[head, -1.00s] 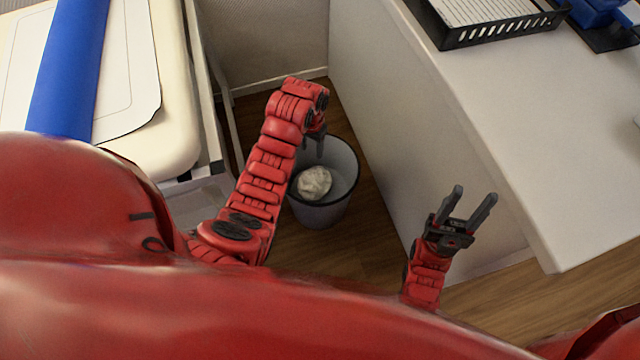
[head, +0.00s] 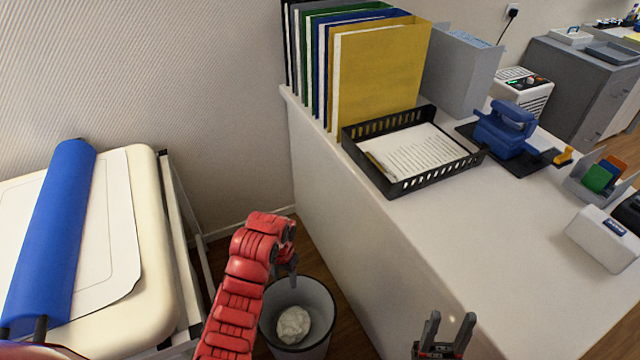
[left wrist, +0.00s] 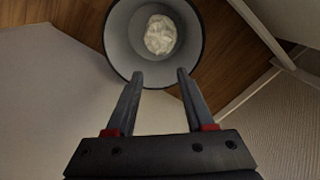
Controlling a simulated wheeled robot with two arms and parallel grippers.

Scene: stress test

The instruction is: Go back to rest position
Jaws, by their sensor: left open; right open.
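My left gripper (head: 286,268) hangs above the grey waste bin, and its two fingers stand apart with nothing between them in the left wrist view (left wrist: 158,80). The round open bin (head: 327,300) stands on the wooden floor between the cream padded table and the white desk. A crumpled whitish ball (head: 293,325) lies inside the bin; it also shows in the left wrist view (left wrist: 160,35). My right gripper (head: 450,330) is open and empty at the bottom edge of the head view, in front of the desk's side. Most of my right arm is out of view.
The white desk (head: 500,240) holds a black paper tray (head: 400,185), upright folders (head: 380,75) and a blue hole punch (head: 505,128). A padded table (head: 150,250) with a blue roll (head: 50,235) stands at left. The wall (head: 200,90) closes off the back.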

